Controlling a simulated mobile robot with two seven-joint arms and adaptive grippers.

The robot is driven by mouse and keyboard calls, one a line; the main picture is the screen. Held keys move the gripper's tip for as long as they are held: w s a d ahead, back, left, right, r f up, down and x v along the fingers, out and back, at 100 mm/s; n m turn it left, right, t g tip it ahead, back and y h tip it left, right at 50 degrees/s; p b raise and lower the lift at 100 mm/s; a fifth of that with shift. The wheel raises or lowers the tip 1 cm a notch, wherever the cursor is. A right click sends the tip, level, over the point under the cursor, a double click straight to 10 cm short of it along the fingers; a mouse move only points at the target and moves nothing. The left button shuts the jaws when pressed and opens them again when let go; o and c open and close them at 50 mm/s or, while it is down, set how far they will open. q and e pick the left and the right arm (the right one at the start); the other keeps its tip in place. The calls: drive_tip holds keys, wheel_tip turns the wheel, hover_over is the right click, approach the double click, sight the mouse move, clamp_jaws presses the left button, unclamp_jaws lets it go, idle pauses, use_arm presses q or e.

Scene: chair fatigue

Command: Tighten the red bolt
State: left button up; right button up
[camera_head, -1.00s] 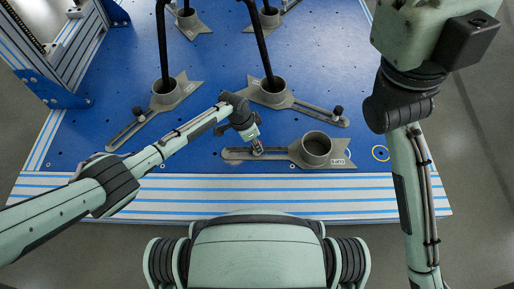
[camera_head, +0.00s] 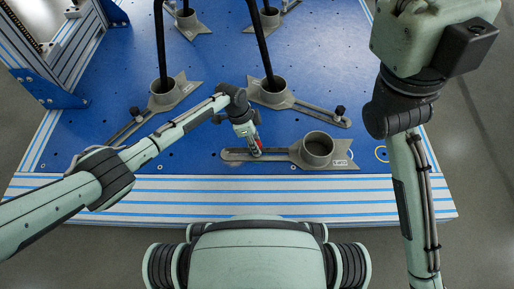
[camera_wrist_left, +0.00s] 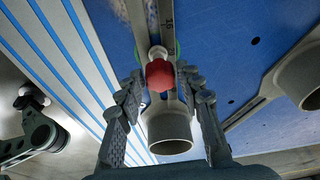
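The red bolt (camera_wrist_left: 159,75) shows in the left wrist view as a round red head standing up on the slotted bar of a grey foot clamp (camera_head: 284,155). My left gripper (camera_head: 256,153) points down at the left part of this slotted bar. In the left wrist view, the two fingers of my left gripper (camera_wrist_left: 160,80) are spread, one on each side of the red head, with gaps visible. In the head view the bolt is mostly hidden by the hand; a little red shows there. My right arm stands at the right; its gripper is out of view.
The clamp has an empty round cup (camera_head: 317,148) right of the hand. Other grey clamps hold black chair legs (camera_head: 260,45) farther back on the blue table (camera_head: 200,140). A striped front edge (camera_head: 330,197) lies nearest me. A metal frame (camera_head: 70,60) stands at the back left.

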use_arm(q)
drive_tip(key=shift+o, duration=0.9)
drive_tip(key=shift+s+r+n+p, duration=0.15)
drive_tip(key=shift+n+p, duration=0.25)
drive_tip(key=shift+p, duration=0.2)
drive_tip(key=shift+n+t+p, duration=0.3)
drive_tip(key=shift+n+p, duration=1)
drive_tip(key=shift+n, duration=0.1)
